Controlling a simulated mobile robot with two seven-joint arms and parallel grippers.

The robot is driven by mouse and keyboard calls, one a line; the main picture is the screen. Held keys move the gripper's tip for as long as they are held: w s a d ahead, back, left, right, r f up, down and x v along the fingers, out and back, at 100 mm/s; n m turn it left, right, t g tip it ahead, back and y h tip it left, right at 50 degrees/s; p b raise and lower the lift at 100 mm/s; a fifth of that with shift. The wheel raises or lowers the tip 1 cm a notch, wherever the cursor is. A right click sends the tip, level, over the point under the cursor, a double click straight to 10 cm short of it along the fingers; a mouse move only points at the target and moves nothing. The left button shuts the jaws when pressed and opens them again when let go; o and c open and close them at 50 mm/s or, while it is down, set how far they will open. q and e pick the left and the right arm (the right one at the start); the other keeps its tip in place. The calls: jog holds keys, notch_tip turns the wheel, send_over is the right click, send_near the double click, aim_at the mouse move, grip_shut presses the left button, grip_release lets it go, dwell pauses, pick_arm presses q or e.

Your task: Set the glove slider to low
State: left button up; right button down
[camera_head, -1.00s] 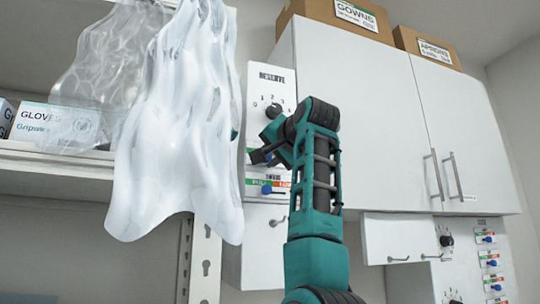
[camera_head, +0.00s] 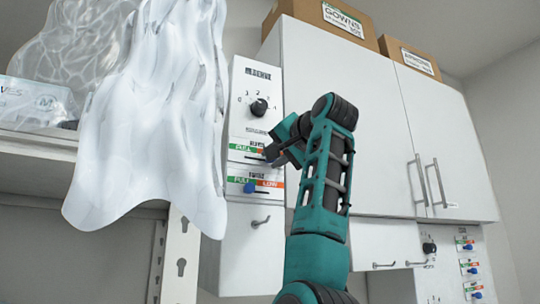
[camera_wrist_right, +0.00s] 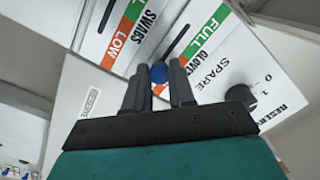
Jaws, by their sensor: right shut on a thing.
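The gloves slider is the upper slider on the narrow white wall panel (camera_head: 240,120), with a green-and-orange strip (camera_head: 242,149) marked full at the green end. My right gripper (camera_head: 271,155) is at the right, orange end of it. In the right wrist view, the slider's blue knob (camera_wrist_right: 159,73) sits between the two fingers of my right gripper (camera_wrist_right: 157,80), which is shut on it. The slot (camera_wrist_right: 176,42) runs from the knob toward the full end. The fingers cover part of the orange strip. My left gripper is not in view.
Below is the swabs slider, its blue knob (camera_head: 249,187) mid-strip. Above is the reserve dial (camera_head: 259,107). A glossy white, partly translucent sheet (camera_head: 150,130) hangs at left. White cupboards (camera_head: 350,80) stand at right, with more sliders (camera_head: 470,268) low at right.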

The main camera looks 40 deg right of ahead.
jog(key=shift+s+d+r, duration=0.1)
jog(key=shift+d, duration=0.1)
jog(key=c, duration=1.1)
grip_release()
jog(key=shift+d, duration=0.15)
jog(key=shift+o, duration=0.6)
jog(key=shift+a, duration=0.2)
jog(key=s+b, duration=0.1)
jog(key=s, duration=0.3)
jog(key=s+a+b, duration=0.1)
jog(key=s, duration=0.3)
jog(key=s+a+b, duration=0.1)
jog(key=s, duration=0.3)
jog(key=shift+s+a, duration=0.15)
jog(key=shift+s, duration=0.2)
